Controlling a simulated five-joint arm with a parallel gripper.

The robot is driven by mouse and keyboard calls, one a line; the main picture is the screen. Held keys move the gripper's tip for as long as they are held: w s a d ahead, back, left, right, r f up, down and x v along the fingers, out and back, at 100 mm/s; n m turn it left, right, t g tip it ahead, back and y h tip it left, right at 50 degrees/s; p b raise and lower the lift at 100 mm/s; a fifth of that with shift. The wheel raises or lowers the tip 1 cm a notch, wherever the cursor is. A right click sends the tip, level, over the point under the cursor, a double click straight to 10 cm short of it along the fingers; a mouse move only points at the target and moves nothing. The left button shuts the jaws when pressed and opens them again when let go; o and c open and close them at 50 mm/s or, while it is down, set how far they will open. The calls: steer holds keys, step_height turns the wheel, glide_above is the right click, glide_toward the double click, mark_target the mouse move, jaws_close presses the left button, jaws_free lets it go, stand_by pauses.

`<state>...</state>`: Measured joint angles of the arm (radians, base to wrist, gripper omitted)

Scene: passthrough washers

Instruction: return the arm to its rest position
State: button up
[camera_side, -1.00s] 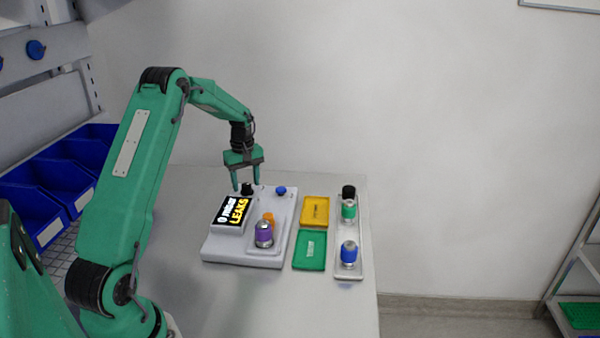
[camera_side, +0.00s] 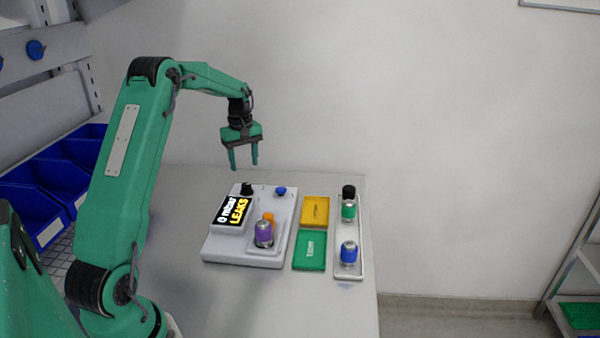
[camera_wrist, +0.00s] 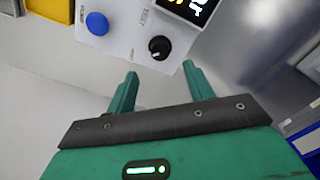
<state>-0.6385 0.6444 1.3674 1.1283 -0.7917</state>
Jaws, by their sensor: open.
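My gripper (camera_side: 243,165) is open and empty, with its fingers pointing down in the air above the back of the grey test device (camera_side: 215,251). In the wrist view its two fingertips (camera_wrist: 160,76) are spread, with nothing between them. Beyond them lie the device's black knob (camera_wrist: 159,47) and blue button (camera_wrist: 97,23). In the side view the black knob (camera_side: 246,189) and blue button (camera_side: 281,191) are below the gripper. The device's screen (camera_side: 233,211) reads "0 mbar LEAKS". A purple-topped part (camera_side: 264,233) stands upright on the device, with an orange piece (camera_side: 268,217) behind it.
A yellow tray (camera_side: 315,210) and a green tray (camera_side: 310,250) lie right of the device. A narrow rack (camera_side: 349,268) holds parts with green (camera_side: 348,209) and blue (camera_side: 348,250) bodies. Blue bins (camera_side: 35,195) stand at left. The air around the gripper is clear.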

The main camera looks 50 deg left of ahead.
steer(key=s+d+r+m+t, duration=0.1)
steer(key=s+d+r+m, duration=0.25)
steer(key=d+r, duration=0.5)
steer(key=s+d+r+m+t, duration=0.15)
steer(key=d+r+m, duration=0.3)
steer(key=d, duration=0.65)
steer(key=s+d+m+t, duration=0.3)
steer(key=s+d+m, duration=0.5)
steer(key=s+d, duration=0.5)
steer(key=s, duration=0.3)
steer(key=shift+s+f, duration=0.3)
